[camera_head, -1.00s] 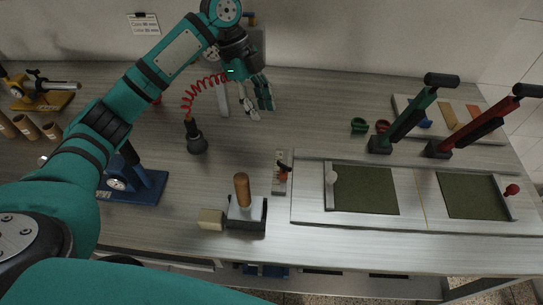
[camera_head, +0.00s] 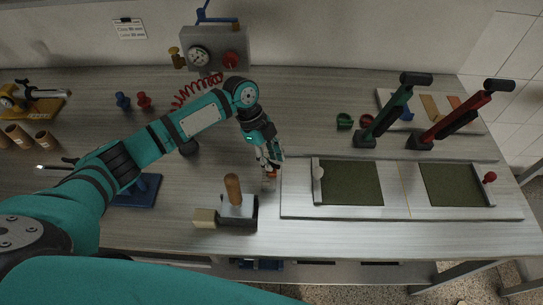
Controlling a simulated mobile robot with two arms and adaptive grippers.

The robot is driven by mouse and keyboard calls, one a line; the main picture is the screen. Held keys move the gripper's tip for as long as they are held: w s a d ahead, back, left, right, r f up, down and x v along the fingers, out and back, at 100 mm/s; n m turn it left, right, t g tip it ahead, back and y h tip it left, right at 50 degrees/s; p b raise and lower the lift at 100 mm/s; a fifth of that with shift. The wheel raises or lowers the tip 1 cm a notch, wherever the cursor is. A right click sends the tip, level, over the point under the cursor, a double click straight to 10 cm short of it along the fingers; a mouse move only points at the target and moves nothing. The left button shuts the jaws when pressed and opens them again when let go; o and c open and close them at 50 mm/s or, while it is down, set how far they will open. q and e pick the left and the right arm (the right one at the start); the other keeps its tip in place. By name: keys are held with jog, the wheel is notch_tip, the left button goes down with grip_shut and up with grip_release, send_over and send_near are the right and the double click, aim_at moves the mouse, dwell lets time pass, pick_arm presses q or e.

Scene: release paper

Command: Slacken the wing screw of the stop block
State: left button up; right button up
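My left gripper (camera_head: 268,162) points down just left of the framed green panels. Its fingers are at a small orange part (camera_head: 271,174), which looks like the wing screw of the stop block. The gripper hides most of the block and screw. I cannot tell whether the fingers touch the screw or how far apart they are. My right gripper is out of view.
A wooden-handled tool (camera_head: 233,188) stands on a dark base in front of the gripper, beside a pale block (camera_head: 205,218). Green (camera_head: 388,118) and red (camera_head: 462,125) levers rise at the right. A gauge box (camera_head: 214,48) stands at the back.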

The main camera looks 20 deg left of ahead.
pick_arm(q)
jog(key=shift+f, duration=0.2)
grip_shut()
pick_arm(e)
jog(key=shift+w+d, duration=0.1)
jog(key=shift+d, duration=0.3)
pick_arm(q)
jog(key=n+p, duration=0.1)
jog(key=n+t+p, duration=0.1)
jog(key=n+p, duration=0.1)
jog(key=shift+s+r, duration=0.15)
jog(key=shift+r, duration=0.2)
jog(key=shift+f+n+t+p, duration=0.2)
jog(key=shift+n+t+p, duration=0.1)
jog(key=shift+n+p, duration=0.2)
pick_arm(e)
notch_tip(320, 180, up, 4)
pick_arm(q)
grip_release()
jog(key=shift+f, duration=0.1)
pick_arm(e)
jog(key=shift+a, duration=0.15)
